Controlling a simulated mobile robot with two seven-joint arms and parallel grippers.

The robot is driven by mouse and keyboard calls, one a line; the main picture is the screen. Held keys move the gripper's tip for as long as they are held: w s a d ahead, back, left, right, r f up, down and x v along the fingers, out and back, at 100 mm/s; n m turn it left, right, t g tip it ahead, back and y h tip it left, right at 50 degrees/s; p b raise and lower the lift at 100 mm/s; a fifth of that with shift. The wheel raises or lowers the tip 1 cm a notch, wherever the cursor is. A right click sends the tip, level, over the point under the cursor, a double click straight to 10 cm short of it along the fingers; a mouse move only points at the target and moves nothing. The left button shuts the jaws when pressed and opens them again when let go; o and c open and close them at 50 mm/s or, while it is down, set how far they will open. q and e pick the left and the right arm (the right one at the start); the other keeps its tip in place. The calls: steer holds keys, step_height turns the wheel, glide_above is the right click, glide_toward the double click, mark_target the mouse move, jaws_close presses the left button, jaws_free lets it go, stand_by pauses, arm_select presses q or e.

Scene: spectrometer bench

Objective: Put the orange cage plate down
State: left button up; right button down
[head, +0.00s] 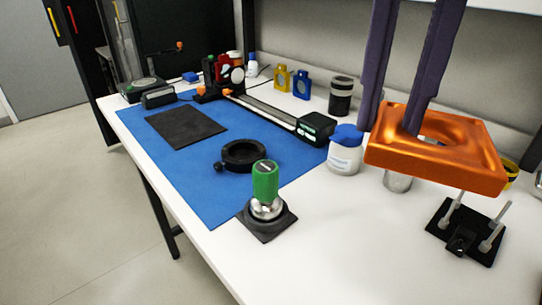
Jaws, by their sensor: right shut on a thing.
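The orange cage plate (390,146) is large and near the camera at the right in the head view, held in the air over the white bench. It is a thick square plate with a round opening. My right gripper (418,118) comes down from above with two long purple fingers, and it is shut on the plate. One finger reaches into the opening; the other is at the far left edge. The plate hides part of a metal cylinder (397,182) below it. My left gripper is not in view.
A black base with pale posts (462,243) stands below the plate at right. A blue-capped jar (345,152) is just left of it. A green-handled tool (265,185) on a black pad and a black ring (242,156) stand nearby. White bench (345,245) is clear in front.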

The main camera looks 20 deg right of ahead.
steer(key=m, duration=0.2)
steer(key=f+m, duration=0.1)
steer(key=m, duration=0.1)
steer(key=shift+s, duration=0.1)
steer(key=shift+f+b, duration=0.4)
steer(key=b, duration=0.3)
glide_above(340, 286)
steer(key=shift+m, duration=0.3)
step_height(340, 286, down, 14)
steer(key=shift+f, duration=2.6)
steer(key=shift+f+b, duration=0.1)
steer(key=shift+b, duration=0.2)
steer(key=c, duration=0.8)
jaws_free()
steer(key=shift+o, duration=0.2)
